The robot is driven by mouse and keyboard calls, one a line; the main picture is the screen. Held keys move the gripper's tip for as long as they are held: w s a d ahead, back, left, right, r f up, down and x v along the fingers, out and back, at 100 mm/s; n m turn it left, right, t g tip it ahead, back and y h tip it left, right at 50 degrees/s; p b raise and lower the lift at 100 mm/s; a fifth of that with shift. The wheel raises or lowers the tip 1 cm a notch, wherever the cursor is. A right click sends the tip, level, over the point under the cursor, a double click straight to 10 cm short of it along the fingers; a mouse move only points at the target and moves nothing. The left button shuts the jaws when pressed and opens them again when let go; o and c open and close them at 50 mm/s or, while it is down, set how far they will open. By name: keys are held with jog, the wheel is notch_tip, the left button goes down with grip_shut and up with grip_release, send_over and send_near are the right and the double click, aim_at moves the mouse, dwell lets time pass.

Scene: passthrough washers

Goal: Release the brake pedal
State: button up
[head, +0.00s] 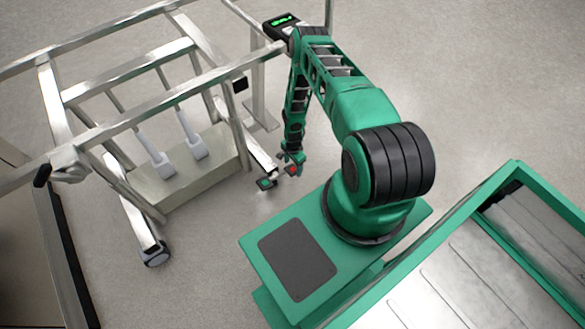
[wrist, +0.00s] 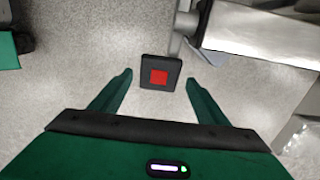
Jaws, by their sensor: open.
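A small black pedal with a red square (head: 291,169) sticks out low at the foot of the metal rack, near the floor. It also shows in the wrist view as a black pad with a red centre (wrist: 158,77), with a grey bracket behind it. A second pedal with a green top (head: 266,183) sits to its left in the head view. My gripper (head: 291,156) points down just above the red pedal. In the wrist view its two fingers (wrist: 160,80) are apart, one to each side of the pad. I cannot tell whether they touch it.
The metal rack (head: 140,71) on caster wheels (head: 155,253) stands left of my arm. It carries a boxy tray (head: 200,183) with two white upright parts. Open floor lies to the upper right.

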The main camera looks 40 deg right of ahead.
jog(key=shift+f, duration=0.65)
